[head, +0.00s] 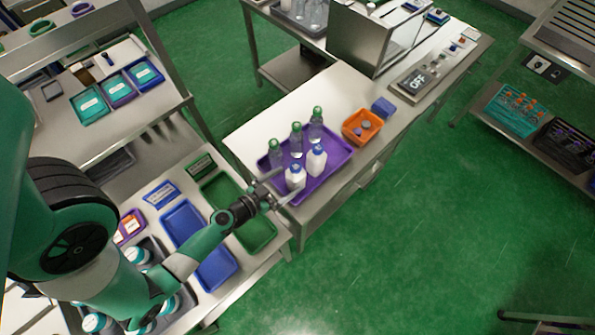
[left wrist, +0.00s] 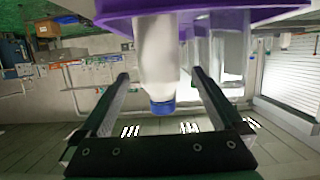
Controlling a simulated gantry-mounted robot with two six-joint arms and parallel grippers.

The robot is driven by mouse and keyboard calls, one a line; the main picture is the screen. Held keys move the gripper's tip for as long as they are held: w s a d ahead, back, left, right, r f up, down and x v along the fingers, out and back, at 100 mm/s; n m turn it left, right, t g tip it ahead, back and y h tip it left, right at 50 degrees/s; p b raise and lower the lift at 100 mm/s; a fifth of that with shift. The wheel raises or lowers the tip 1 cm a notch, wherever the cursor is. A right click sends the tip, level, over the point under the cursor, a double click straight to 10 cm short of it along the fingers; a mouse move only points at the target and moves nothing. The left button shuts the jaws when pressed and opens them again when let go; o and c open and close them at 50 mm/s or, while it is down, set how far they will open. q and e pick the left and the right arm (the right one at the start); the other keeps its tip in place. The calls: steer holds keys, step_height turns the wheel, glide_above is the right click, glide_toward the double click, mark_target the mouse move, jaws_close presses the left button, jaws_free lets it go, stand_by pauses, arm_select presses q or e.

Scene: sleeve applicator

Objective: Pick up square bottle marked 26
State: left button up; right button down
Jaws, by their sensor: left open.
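Two white square bottles with blue caps stand upright on a purple tray (head: 330,172). One, the nearer bottle (head: 295,178), is at the tray's front left; the other (head: 316,161) is to its right. No number can be read on either. My left gripper (head: 284,190) is open at the tray's front left edge, by the nearer bottle. In the left wrist view, which is upside down, a white bottle (left wrist: 156,50) shows between and beyond the open fingers, its blue cap pointing down. I cannot tell whether the fingers touch it. My right gripper is not in view.
Several clear bottles with green caps, one at the back (head: 316,124), stand behind the white ones. An orange bin (head: 362,126) and a blue box (head: 384,107) are to the right. Blue (head: 190,232) and green trays (head: 258,234) lie on the left bench.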

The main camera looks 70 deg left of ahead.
mark_target(302, 170)
arm_select(q)
steer(key=shift+x, duration=1.15)
steer(key=x, duration=0.5)
steer(key=shift+w+r, duration=0.1)
steer(key=shift+w, duration=0.1)
jaws_close()
step_height(302, 170, up, 10)
steer(key=p, duration=0.9)
